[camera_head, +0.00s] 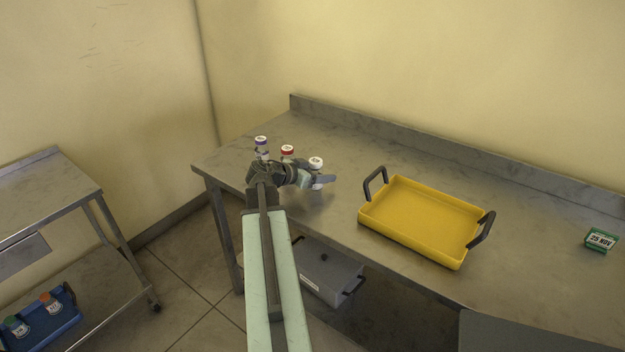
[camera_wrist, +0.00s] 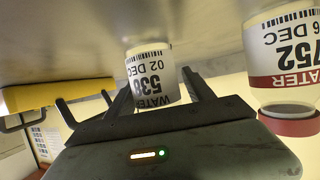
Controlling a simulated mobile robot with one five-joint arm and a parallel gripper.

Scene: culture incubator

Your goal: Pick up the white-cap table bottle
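The white-cap bottle (camera_head: 316,163) stands on the steel table, the rightmost of three bottles. My gripper (camera_head: 317,181) is low at the table, right in front of it, and hides part of its body. In the wrist view, which is upside down, the white bottle (camera_wrist: 152,72) with the label 538, 02 DEC, WATER stands between my two spread fingers. A small gap shows on its right side. Its cap end is hidden behind the gripper body. The bottle appears upright on the table.
A red-cap bottle (camera_head: 287,151), close by in the wrist view (camera_wrist: 290,55), and a purple-cap bottle (camera_head: 261,143) stand to the left. A yellow tray (camera_head: 418,247) with dark handles is to the right, empty. A green date box (camera_head: 600,240) lies far right.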

